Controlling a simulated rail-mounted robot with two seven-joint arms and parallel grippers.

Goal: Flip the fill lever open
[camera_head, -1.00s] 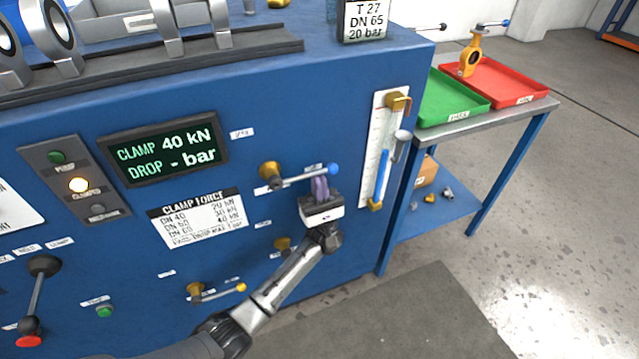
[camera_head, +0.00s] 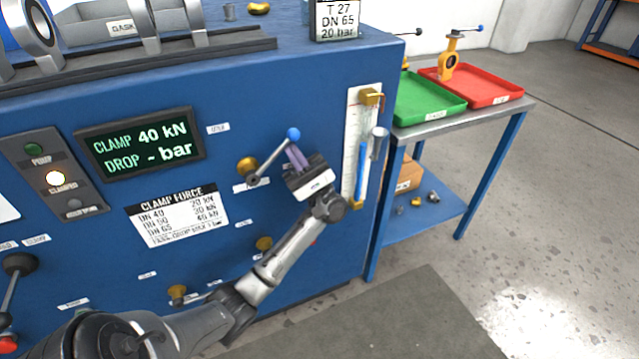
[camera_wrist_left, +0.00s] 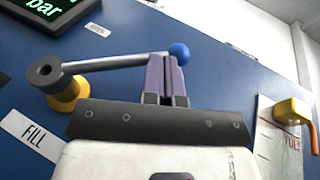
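The fill lever (camera_head: 272,157) is a grey bar on a brass hub with a blue ball at its end, on the blue panel. It slants up to the right in the head view. In the left wrist view the lever (camera_wrist_left: 115,63) runs from its hub to the ball, with a FILL label (camera_wrist_left: 30,136) beside the hub. My left gripper (camera_head: 295,156) has its purple fingers together just under the ball end. In the left wrist view the fingers (camera_wrist_left: 164,75) lie against or very near the bar, not visibly around it. My right gripper is not in view.
An OPEN label (camera_wrist_left: 97,30) sits above the lever. A gauge tube (camera_head: 361,150) with a brass fitting is right of the gripper. Other small brass levers (camera_head: 177,292) are lower on the panel. A side table holds a green tray (camera_head: 425,112) and a red tray (camera_head: 505,95).

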